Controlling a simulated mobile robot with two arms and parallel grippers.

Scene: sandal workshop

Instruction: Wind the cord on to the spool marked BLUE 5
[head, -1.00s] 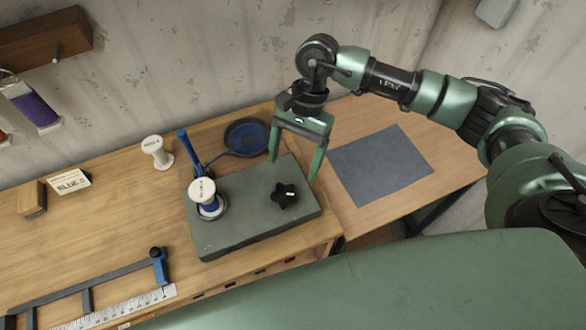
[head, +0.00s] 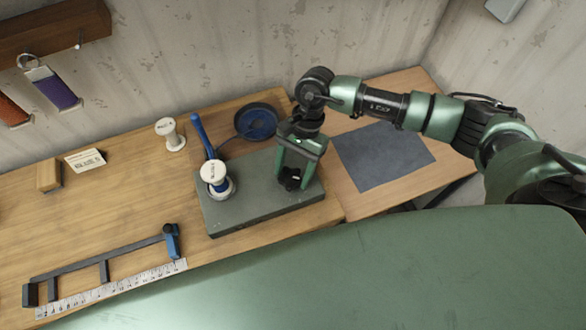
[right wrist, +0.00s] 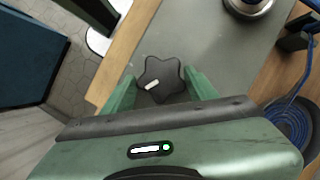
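A white-topped spool (head: 215,172) with a blue band stands upright on the grey-green winder box (head: 235,208); its marking is too small to read. A black star knob (right wrist: 160,78) with a white mark is on the box's right part. My right gripper (head: 292,182) is pointing down over the knob, its open fingers on either side of it; I cannot tell if they touch it. A blue coil of cord (head: 256,121) lies in a dark dish behind the box. A blue-handled lever (head: 202,134) rises behind the spool. My left gripper is out of view.
Another white spool (head: 170,134) stands left of the lever. A small label card (head: 86,160) and a wooden block (head: 48,175) are at the left. A measuring rule (head: 110,285) lies in front. A grey mat (head: 382,156) lies flat on the right, clear.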

